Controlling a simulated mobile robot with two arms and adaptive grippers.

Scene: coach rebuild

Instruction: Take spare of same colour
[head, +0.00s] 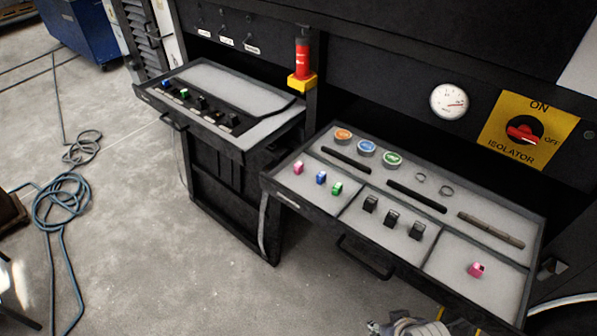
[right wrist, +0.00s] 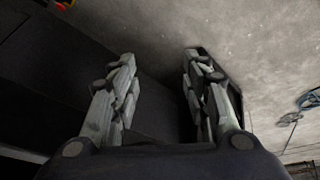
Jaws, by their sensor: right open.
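In the head view the right drawer (head: 352,228) is pulled out and divided into compartments. A pink block (head: 298,167), a blue block (head: 321,177) and a green block (head: 337,189) stand in a row in its front left compartment. Another pink block (head: 477,269), with a dark mark, lies alone in the front right compartment. The left drawer (head: 262,133) holds a row with a blue piece (head: 166,84), a green piece (head: 184,93) and black pieces. My right gripper (right wrist: 160,58) is open and empty in the right wrist view, apart from the blocks. My left gripper is not visible.
Three black blocks (head: 391,218) fill the middle compartment. Orange, blue (head: 367,147) and green round caps, two rings and a brown rod (head: 491,230) lie behind. A red and yellow beacon (head: 302,66) stands between the drawers. A blue hose (head: 62,202) lies on the floor.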

